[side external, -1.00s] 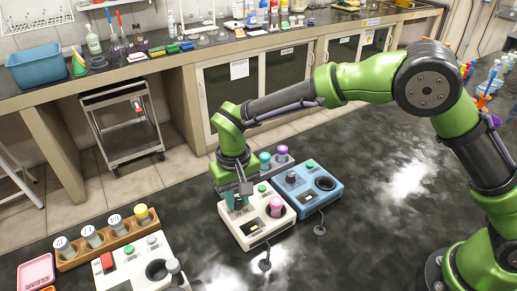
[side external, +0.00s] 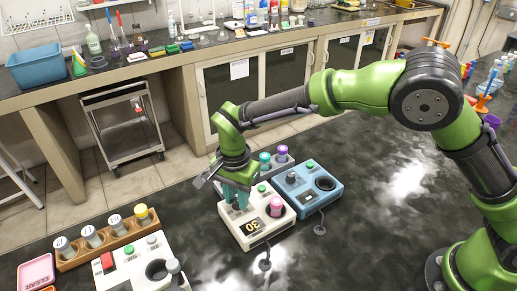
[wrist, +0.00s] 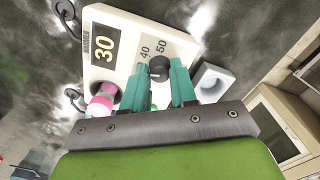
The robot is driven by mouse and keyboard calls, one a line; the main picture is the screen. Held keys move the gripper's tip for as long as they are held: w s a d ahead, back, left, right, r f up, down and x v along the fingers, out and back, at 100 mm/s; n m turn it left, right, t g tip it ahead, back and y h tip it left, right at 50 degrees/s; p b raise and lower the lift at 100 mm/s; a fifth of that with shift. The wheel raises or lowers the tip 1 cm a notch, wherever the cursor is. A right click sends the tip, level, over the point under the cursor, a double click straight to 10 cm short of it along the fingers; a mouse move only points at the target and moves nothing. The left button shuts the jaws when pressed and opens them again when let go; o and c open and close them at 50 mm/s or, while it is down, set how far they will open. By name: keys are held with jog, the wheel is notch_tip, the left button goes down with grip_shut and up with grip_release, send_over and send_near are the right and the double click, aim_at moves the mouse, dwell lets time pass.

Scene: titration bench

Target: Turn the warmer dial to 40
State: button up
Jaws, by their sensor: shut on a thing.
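The warmer (side external: 250,238) is a white box in the middle of the dark bench, with a pink-capped vial (side external: 276,207) in its well. Its display (side external: 250,227) reads 30 and also shows in the wrist view (wrist: 103,43). My gripper (side external: 238,203) is over the left part of the warmer, pointing down. In the wrist view its teal fingers (wrist: 159,75) are shut on the dark dial (wrist: 160,67). The printed marks 40 and 50 sit beside the dial. Which mark the dial points to I cannot tell.
A blue device (side external: 307,186) stands close on the warmer's right. A grey rack with teal- and purple-capped vials (side external: 281,154) is behind it. Another white device (side external: 140,265) and a wooden vial rack (side external: 108,241) are at front left.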

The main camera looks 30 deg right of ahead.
jog(key=shift+c, duration=0.9)
jog(key=m, duration=0.8)
jog(key=o, duration=1.3)
jog(key=shift+o, duration=0.2)
jog(key=shift+r, duration=0.1)
jog(key=shift+r, duration=3.45)
